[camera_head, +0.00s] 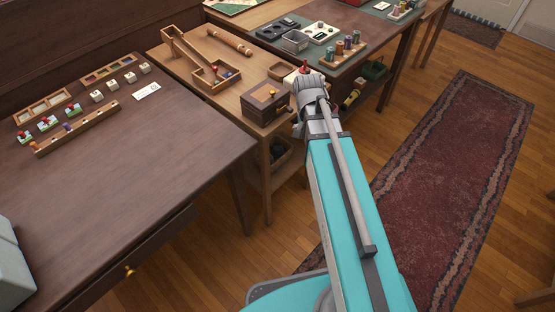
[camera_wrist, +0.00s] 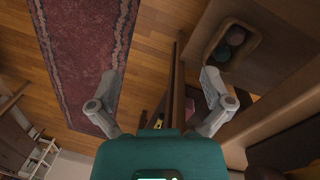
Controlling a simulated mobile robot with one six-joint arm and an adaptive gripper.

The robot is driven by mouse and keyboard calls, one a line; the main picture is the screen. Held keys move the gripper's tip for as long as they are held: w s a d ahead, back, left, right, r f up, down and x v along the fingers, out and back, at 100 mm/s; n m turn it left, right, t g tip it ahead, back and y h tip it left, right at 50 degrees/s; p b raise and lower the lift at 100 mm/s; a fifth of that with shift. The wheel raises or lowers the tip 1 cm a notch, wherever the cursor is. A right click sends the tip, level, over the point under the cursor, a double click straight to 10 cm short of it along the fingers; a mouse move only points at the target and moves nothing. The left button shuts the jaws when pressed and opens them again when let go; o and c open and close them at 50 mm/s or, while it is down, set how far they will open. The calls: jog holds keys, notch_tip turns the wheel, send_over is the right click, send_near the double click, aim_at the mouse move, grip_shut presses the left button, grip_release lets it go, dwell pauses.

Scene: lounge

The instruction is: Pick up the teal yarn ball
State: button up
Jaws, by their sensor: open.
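A wooden basket (camera_wrist: 256,43) on the low shelf shows at the upper right of the wrist view. It holds balls in shadow; one looks teal, the teal yarn ball (camera_wrist: 235,36), and a duller, purplish ball (camera_wrist: 221,53) lies beside it. The same basket (camera_head: 288,160) is under the middle table in the head view, where its contents are dark. My gripper (camera_wrist: 160,77) is open and empty, its fingers spread wide. In the head view it is mostly hidden by my arm, by the table's right edge. The balls are beyond the right finger, apart from it.
The middle table (camera_head: 196,76) above the shelf carries a wooden box (camera_head: 265,104) and a ramp toy. A table leg (camera_head: 266,200) stands near the basket. A dark desk (camera_head: 120,170) is at left. The floor with the red rug (camera_head: 450,165) is open at right.

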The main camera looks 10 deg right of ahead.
jog(key=w+d+f+m+b, duration=0.2)
jog(key=f+m+b, duration=0.1)
jog(key=f+b, duration=0.55)
jog(key=w+d+f+m+b, duration=0.1)
jog(key=d+f+m+b, duration=0.15)
jog(key=f+b, duration=0.6)
jog(key=m+t+b, duration=0.1)
jog(key=m+b, duration=0.3)
jog(key=b, duration=0.2)
send_near(278, 148)
jog(key=shift+s+d+f+y, duration=0.15)
jog(key=shift+d+y, duration=0.1)
jog(key=shift+y, duration=0.15)
jog(key=shift+s, duration=0.1)
jog(key=shift+f+b, duration=3.25)
jog(key=shift+f, duration=0.1)
jog(key=shift+d+f+b, duration=0.1)
jog(key=shift+f+b, duration=2.5)
